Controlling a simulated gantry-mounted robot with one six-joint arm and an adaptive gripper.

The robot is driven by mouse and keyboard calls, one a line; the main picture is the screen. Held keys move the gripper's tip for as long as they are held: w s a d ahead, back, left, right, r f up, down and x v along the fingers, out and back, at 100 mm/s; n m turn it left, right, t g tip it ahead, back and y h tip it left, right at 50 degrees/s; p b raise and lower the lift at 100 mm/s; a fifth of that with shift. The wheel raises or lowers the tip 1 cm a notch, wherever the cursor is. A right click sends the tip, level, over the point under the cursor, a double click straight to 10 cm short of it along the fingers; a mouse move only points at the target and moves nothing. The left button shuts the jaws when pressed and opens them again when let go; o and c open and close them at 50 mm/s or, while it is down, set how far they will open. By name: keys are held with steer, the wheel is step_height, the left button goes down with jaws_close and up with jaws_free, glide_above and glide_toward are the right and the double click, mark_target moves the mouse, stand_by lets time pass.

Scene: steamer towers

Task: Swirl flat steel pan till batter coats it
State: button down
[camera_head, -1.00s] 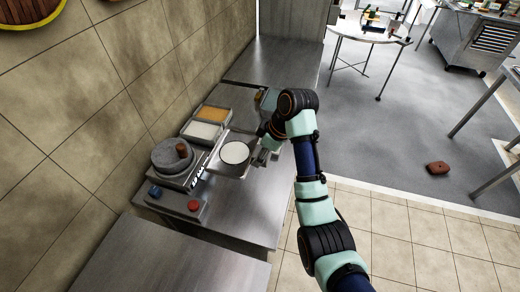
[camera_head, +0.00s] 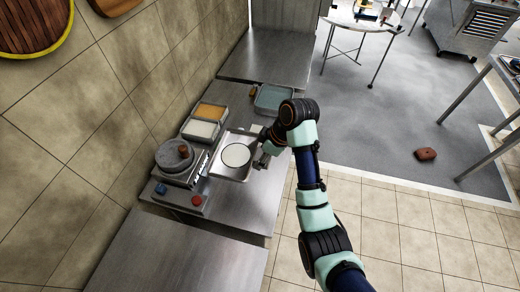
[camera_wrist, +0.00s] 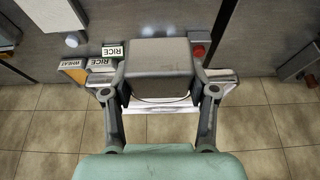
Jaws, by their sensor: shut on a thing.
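The flat steel pan (camera_head: 229,175) is a square, shallow tray beside the burner unit in the head view. A round white patch of batter (camera_head: 236,155) lies in it, with bare steel around it. My gripper (camera_head: 262,155) is at the pan's right side and shut on it. In the wrist view my gripper's fingers (camera_wrist: 160,98) straddle a grey block, with a thin pale edge of the pan (camera_wrist: 160,109) beyond it. The batter is hidden there, and the exact grip contact is hard to see.
White (camera_head: 201,130) and orange (camera_head: 210,111) filled trays stand behind. A blue-green tray (camera_head: 274,98) is farther back. The front counter (camera_head: 165,255) is clear.

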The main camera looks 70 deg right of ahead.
steer(key=shift+s+a+r+p, duration=0.4)
steer(key=shift+r+p, duration=0.25)
steer(key=shift+p, duration=0.1)
steer(key=shift+f, duration=0.1)
steer(key=shift+s+f+t+b, duration=0.2)
steer(key=shift+f+t+b, duration=0.3)
steer(key=shift+f+t, duration=0.3)
steer(key=shift+f+t+b, duration=0.35)
steer(key=shift+t, duration=0.35)
steer(key=shift+r, duration=0.1)
steer(key=shift+r+p, duration=0.3)
steer(key=shift+p, duration=0.35)
steer(key=shift+w+r+g+p, duration=0.2)
steer(key=shift+r+g+p, duration=0.6)
steer(key=shift+g+p, duration=0.9)
